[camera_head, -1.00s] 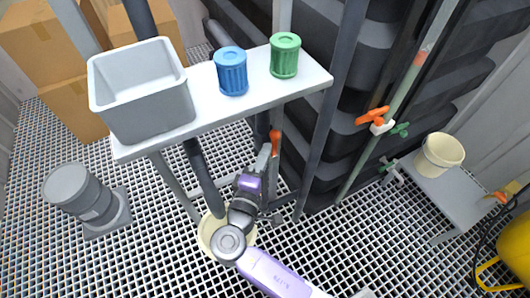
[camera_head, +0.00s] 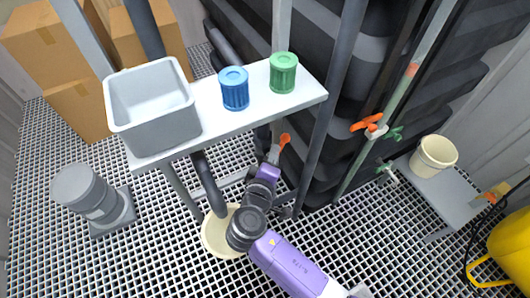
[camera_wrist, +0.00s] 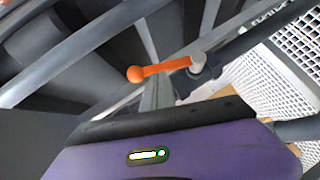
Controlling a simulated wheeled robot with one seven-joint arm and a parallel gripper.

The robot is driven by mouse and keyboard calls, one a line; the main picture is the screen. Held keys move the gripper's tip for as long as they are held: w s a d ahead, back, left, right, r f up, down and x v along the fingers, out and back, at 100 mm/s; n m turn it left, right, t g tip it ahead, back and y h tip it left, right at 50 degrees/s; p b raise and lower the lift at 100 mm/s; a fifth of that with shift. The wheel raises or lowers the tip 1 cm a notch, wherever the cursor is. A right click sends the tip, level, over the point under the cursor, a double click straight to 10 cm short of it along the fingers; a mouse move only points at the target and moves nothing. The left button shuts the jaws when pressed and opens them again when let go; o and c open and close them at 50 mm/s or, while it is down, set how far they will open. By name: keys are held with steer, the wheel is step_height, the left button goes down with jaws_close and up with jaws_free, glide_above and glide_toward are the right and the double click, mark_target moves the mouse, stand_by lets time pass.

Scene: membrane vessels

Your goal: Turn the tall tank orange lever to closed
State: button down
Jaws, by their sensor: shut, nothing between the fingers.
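The orange lever (camera_head: 285,139) is near the lower frame, behind the shelf's right end. In the wrist view the orange lever (camera_wrist: 162,68) lies nearly level, with a ball at its left end and a grey pivot (camera_wrist: 199,63) at its right. My gripper (camera_head: 273,154) is shut and empty, its tips close beside the lever. In the wrist view my gripper's fingers (camera_wrist: 154,92) point up at the middle of the lever; I cannot tell whether they touch it. The valve body behind the lever is mostly hidden.
A shelf (camera_head: 215,128) above my arm holds a grey bin (camera_head: 155,128), a blue jar (camera_head: 235,90) and a green jar (camera_head: 283,73). A cream bucket (camera_head: 218,240) stands below. Another orange handle (camera_head: 366,123) is on a pipe at right. Dark post (camera_head: 325,110) stands beside my gripper.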

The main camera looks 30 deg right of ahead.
steer(key=d+f+m+g+y+p, duration=0.1)
steer(key=d+f+m+y+p, duration=0.2)
steer(key=p, duration=0.8)
steer(key=shift+d+f+m+g+y, duration=0.35)
steer(key=shift+d+m+y, duration=0.65)
steer(key=shift+d+y, duration=1.35)
steer(key=shift+a+y, duration=0.1)
steer(key=shift+y, duration=0.15)
steer(key=s+r+p, duration=0.3)
steer(key=s+r, duration=0.4)
steer(key=r, duration=0.4)
steer(key=shift+r, duration=0.15)
